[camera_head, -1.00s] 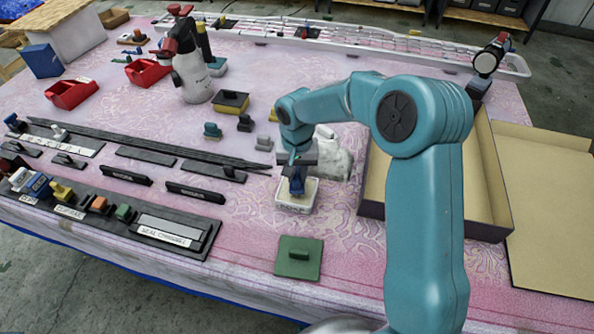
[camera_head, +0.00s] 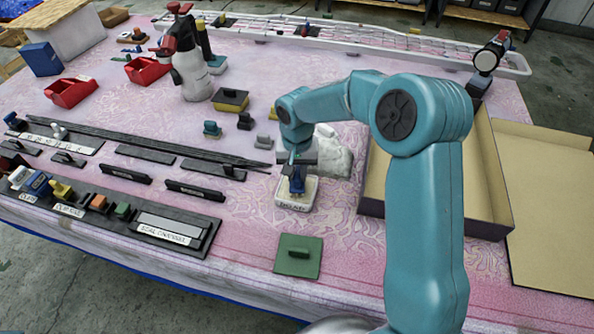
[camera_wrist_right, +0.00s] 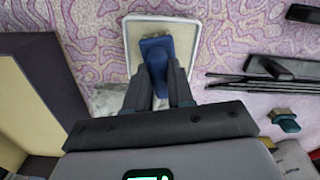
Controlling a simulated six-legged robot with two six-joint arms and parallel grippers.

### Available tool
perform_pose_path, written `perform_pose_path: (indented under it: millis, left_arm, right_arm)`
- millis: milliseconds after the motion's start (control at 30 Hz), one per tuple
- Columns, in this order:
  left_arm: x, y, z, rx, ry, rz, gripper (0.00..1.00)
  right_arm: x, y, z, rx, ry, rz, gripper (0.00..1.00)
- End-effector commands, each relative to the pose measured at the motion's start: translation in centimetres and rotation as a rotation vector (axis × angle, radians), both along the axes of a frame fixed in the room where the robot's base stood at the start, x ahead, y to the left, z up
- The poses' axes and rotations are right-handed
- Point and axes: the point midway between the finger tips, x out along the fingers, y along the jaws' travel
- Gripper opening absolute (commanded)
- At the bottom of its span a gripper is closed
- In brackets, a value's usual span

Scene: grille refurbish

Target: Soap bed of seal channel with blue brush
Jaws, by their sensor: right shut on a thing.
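My right gripper (camera_head: 297,172) is shut on the blue brush (camera_head: 297,185), which points down into a small white tray (camera_head: 284,202) with a label on its front. In the right wrist view the blue brush (camera_wrist_right: 157,50) sits between my two fingers (camera_wrist_right: 160,85), above the pale inside of the tray (camera_wrist_right: 131,50). Whether its bristles touch the tray's contents is hidden. The seal channel (camera_head: 175,224), a grey strip with a white label, lies on the dark board at the table's front left. My left gripper is not in view.
A green block with a handle (camera_head: 298,257) lies in front of the tray. A white lump (camera_head: 333,158) and an open cardboard box (camera_head: 487,190) are to the right. Long dark strips (camera_head: 150,141) lie to the left. Pink cloth is bare between the tray and the board.

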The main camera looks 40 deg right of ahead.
Motion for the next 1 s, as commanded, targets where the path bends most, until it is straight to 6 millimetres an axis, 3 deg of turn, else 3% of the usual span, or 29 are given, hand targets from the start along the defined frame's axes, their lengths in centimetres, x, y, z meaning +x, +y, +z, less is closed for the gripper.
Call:
perform_pose_path:
  millis: [1000]
  left_arm:
    - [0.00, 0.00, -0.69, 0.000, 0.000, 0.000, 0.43]
  right_arm:
    - [-0.01, 0.01, -0.74, 0.000, 0.000, 0.000, 0.00]
